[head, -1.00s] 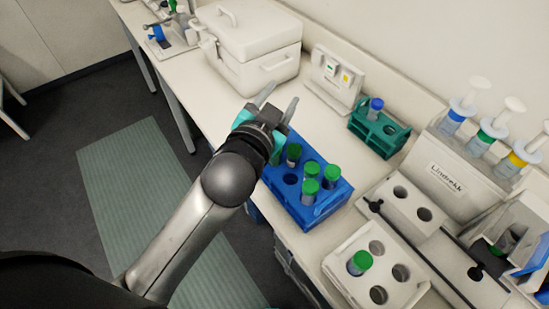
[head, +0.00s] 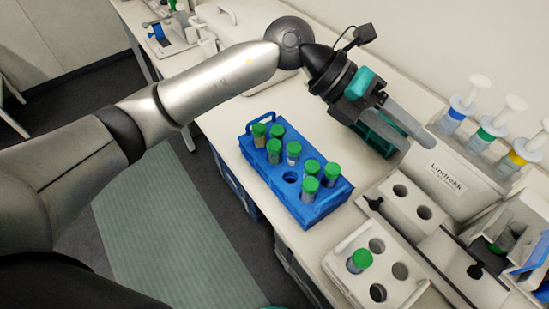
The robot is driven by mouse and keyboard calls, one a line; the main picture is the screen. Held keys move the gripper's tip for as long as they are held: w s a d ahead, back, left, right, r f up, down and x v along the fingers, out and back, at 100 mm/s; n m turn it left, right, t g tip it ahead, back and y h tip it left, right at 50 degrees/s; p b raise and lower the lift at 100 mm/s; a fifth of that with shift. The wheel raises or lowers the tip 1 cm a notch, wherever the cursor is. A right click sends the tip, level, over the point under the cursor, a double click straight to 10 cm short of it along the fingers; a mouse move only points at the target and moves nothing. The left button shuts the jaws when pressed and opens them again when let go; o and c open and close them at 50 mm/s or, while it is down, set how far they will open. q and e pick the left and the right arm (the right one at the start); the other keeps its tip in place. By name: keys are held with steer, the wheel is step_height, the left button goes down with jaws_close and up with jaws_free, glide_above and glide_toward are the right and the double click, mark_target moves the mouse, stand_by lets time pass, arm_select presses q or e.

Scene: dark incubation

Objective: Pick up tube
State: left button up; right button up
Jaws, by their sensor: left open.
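Several green-capped tubes, one of them at the near end (head: 310,186), stand upright in a blue rack (head: 268,179). Another green-capped tube (head: 360,261) stands alone in a white holder (head: 350,243) at the lower right. A small green rack (head: 374,142) sits mostly hidden behind my left gripper, and its blue-capped tube is not visible now. My left gripper (head: 419,147) is open and empty. Its two grey fingers point down and right, in front of the green rack and the labelled white stand. My right gripper is not in view.
A white stand labelled Lindrekk (head: 447,180) holds several plunger tools at the right. A white block with holes (head: 408,202) lies before it. A white box (head: 235,25) is partly hidden by my arm. Bare bench (head: 255,107) shows behind the blue rack.

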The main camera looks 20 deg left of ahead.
arm_select(q)
steer(key=w+a+f+y, duration=0.4)
steer(key=a+y, duration=0.1)
steer(key=a, duration=0.3)
steer(key=n+t+y, duration=0.1)
steer(key=t+y, duration=0.1)
steer(key=y, duration=0.5)
glide_above(275, 144)
step_height(275, 144, down, 10)
steer(key=shift+w+p, duration=0.1)
steer(key=shift+p, duration=0.4)
steer(key=f+p, duration=0.1)
steer(key=f, duration=0.3)
steer(key=shift+s+f, duration=0.1)
steer(key=shift+s, duration=0.1)
steer(key=shift+f, duration=0.5)
jaws_close()
